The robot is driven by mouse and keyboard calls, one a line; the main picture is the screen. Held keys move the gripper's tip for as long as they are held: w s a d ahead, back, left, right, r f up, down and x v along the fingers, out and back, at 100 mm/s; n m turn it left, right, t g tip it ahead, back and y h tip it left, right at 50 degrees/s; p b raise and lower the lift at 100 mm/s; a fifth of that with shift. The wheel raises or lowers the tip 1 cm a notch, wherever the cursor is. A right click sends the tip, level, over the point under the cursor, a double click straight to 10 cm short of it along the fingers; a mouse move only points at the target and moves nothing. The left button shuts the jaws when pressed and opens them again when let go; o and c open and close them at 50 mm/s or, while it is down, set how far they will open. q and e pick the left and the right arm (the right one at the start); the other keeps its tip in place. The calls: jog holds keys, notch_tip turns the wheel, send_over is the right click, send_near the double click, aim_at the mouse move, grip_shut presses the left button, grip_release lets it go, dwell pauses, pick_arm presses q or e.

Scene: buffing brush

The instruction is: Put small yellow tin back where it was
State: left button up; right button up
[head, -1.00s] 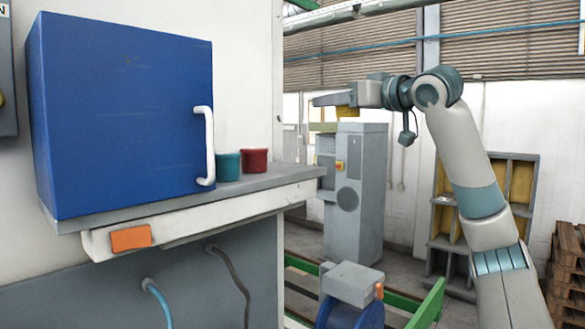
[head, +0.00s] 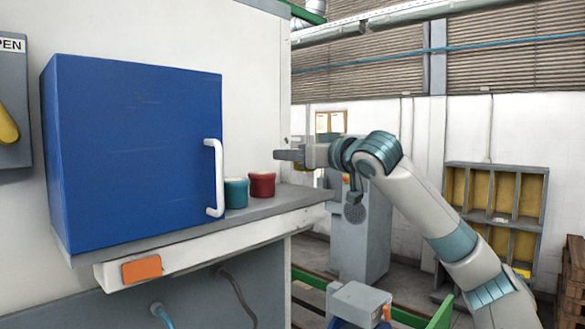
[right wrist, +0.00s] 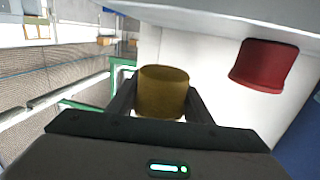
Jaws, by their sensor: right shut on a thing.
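My right gripper (head: 285,155) is shut on the small yellow tin (right wrist: 163,92), which shows between the two fingers in the right wrist view. My left gripper is not in view.
A shut blue cabinet (head: 130,150) with a white handle (head: 215,178) fills the left of the shelf. The shelf to the right of the red tin is bare. A grey machine (head: 365,235) stands on the floor behind my right arm.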

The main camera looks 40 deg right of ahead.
aim_at(293, 188)
jog(key=shift+w+a+f, duration=0.2)
jog(key=shift+f, duration=0.1)
jog(key=shift+s+f+p, duration=0.1)
jog(key=shift+f+p, duration=0.2)
jog(key=shift+f, duration=1.6)
jog(key=shift+f, duration=0.2)
jog(key=o, duration=1.1)
jog(key=shift+r, duration=0.1)
jog(key=shift+r, duration=0.15)
